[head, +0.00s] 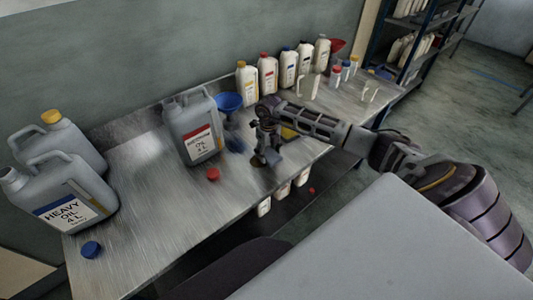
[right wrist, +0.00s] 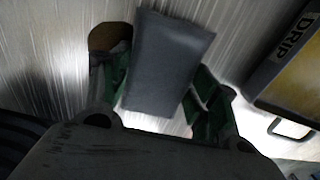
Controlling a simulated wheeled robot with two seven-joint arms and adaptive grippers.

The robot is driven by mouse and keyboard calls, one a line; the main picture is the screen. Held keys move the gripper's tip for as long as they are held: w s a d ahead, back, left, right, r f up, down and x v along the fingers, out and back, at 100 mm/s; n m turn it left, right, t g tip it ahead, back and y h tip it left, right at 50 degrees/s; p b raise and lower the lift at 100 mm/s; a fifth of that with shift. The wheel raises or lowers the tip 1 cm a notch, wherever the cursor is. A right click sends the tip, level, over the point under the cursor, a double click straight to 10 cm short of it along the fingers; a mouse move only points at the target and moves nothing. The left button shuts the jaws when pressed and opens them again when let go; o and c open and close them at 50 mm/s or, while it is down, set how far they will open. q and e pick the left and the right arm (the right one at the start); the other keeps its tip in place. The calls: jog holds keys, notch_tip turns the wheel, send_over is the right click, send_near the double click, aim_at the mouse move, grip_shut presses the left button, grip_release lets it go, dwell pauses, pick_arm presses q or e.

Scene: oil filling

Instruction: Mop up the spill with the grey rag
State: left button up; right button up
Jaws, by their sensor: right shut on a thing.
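The grey rag (right wrist: 170,62) is a flat dark grey block between the green-padded fingers of my right gripper (right wrist: 158,88) in the right wrist view. In the head view my right gripper (head: 266,142) points down at the metal table, shut on the rag (head: 273,157), which is small and partly hidden there. The spill (right wrist: 110,37) is a brown round patch just beside the rag, partly covered by a finger. In the head view the spill (head: 257,161) shows at the gripper's foot, near the table's front edge. My left gripper is out of view.
A grey oil jug (head: 194,130) and a blue funnel (head: 229,102) stand left of the gripper. A red cap (head: 213,174) lies in front. A yellow drip tray (right wrist: 296,72) is close on the right. Several white bottles line the back.

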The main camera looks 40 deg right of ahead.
aim_at(251, 170)
jog(key=shift+s+a, duration=0.1)
jog(key=shift+a, duration=0.5)
jog(key=a, duration=0.3)
jog(key=shift+s+a+p, duration=0.1)
jog(key=shift+s+p, duration=0.2)
jog(key=shift+p, duration=0.1)
jog(key=shift+s+a, duration=0.1)
jog(key=shift+a, duration=0.3)
jog(key=shift+s+a, duration=0.25)
jog(key=shift+a, duration=0.95)
jog(key=shift+s+a+p, duration=0.25)
jog(key=shift+a+p, duration=0.05)
jog(key=shift+a, duration=0.95)
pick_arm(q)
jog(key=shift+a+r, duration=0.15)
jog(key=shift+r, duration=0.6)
